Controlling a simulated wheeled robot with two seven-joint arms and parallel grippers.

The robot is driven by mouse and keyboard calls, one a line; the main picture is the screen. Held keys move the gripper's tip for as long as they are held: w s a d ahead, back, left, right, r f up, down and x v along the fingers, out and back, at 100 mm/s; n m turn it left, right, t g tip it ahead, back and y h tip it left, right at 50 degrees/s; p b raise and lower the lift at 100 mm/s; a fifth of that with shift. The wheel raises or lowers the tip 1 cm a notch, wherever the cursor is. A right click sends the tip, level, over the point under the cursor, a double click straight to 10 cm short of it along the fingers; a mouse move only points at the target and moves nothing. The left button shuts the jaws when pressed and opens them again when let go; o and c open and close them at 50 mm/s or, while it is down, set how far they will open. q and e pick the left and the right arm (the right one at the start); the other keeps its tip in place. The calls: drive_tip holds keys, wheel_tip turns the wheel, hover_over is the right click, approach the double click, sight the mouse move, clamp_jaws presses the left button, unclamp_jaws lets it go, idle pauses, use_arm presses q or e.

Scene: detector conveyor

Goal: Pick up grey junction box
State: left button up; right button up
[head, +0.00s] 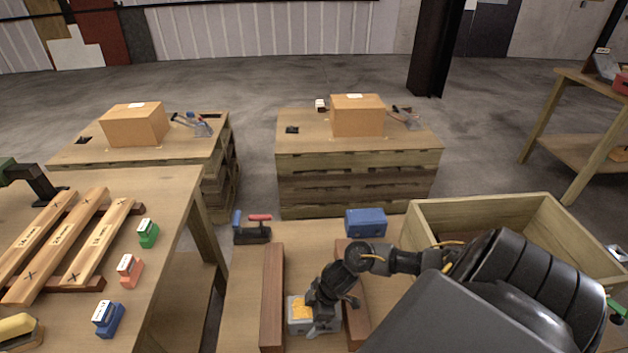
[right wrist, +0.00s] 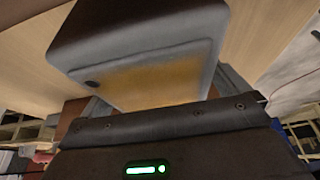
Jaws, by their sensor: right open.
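The grey junction box (head: 297,327) has a yellow-orange panel on top. It sits on the wooden table between two reddish-brown wooden rails. My right gripper (head: 320,322) is low over the box and hides part of its right side in the head view. In the right wrist view the box (right wrist: 205,35) is close in front of the open jaws, with its yellowish panel facing the camera. The contact between the fingers and the box cannot be made out. My left gripper is not in view.
The rails (head: 272,297) flank the box closely. A blue box (head: 365,222) and a red-and-blue-handled tool (head: 252,231) lie behind. A wooden crate (head: 420,222) stands at right. The left table (head: 170,190) holds planks and small coloured blocks.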

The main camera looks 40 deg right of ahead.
sight(309, 309)
drive_tip(key=c, duration=1.6)
drive_tip(key=shift+c, duration=1.4)
drive_tip(key=shift+w+r, duration=0.1)
drive_tip(key=shift+r, duration=0.1)
drive_tip(key=shift+r, duration=0.25)
drive_tip(key=r, duration=0.1)
drive_tip(key=r+p, duration=0.1)
drive_tip(key=r, duration=0.1)
drive_tip(key=shift+s+a+r, duration=0.1)
drive_tip(key=shift+s+a, duration=0.1)
drive_tip(key=s+a+r+p, duration=0.4)
drive_tip(key=s+a+r, duration=0.4)
drive_tip(key=a+r, duration=0.1)
drive_tip(key=shift+s+a, duration=0.2)
drive_tip(key=shift+a, duration=0.6)
